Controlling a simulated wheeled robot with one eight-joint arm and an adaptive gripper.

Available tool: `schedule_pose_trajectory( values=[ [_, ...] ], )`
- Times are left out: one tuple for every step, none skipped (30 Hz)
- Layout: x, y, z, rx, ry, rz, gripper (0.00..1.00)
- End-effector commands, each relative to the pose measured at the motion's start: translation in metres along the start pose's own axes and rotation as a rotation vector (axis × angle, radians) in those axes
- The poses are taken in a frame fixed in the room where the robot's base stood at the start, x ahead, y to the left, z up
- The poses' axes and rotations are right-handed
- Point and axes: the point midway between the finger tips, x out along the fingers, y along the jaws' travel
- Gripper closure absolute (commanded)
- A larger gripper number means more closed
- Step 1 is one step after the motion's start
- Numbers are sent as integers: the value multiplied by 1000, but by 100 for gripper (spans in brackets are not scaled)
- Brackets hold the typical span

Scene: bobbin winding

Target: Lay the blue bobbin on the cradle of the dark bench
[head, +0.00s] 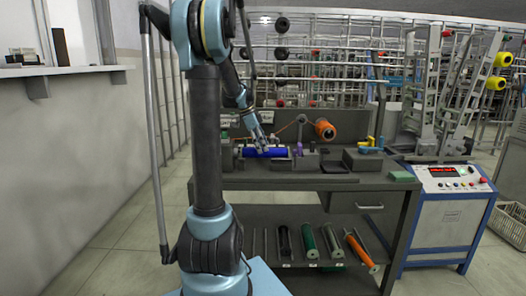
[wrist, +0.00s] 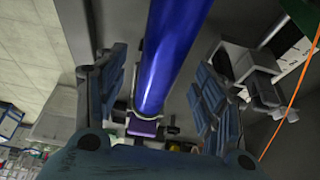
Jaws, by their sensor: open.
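The blue bobbin (head: 275,152) lies level, left to right, at the left part of the dark bench (head: 330,182). It sits in the holder there, which I take to be the cradle (head: 306,161); the exact contact is too small to tell. My gripper (head: 261,146) is just above the bobbin, pointing down at it. In the wrist view the blue bobbin (wrist: 172,55) runs between the two spread fingers of my gripper (wrist: 162,80), with gaps visible on both sides. The bobbin's underside is hidden.
An orange spool (head: 324,129) stands behind the bobbin, with an orange thread running from it. A lower shelf (head: 270,238) holds several coloured bobbins. A blue-white control box (head: 443,210) stands at right. A wall ledge (head: 60,71) is at left.

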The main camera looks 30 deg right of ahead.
Motion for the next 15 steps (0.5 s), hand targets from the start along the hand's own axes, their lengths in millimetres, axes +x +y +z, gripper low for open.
schedule_pose_trajectory(
  values=[
    [-10,0,0,-2,0,0,37],
    [-16,0,0,-2,0,0,37],
    [-24,0,0,-2,0,0,37],
    [-30,0,0,-1,0,0,37],
    [-36,0,0,-1,0,0,37],
    [-44,0,0,-1,0,0,37],
    [-49,0,0,-1,0,0,37],
    [-55,0,0,-1,0,0,37],
    [-61,0,0,-1,0,0,37],
    [-66,0,0,-1,0,0,37],
    [-71,0,0,-1,0,0,37],
    [-76,0,0,0,0,-1,37],
    [-80,0,0,0,0,-1,37],
    [-83,0,0,1,0,-1,37],
    [-86,0,-1,1,0,0,37]
  ],
)
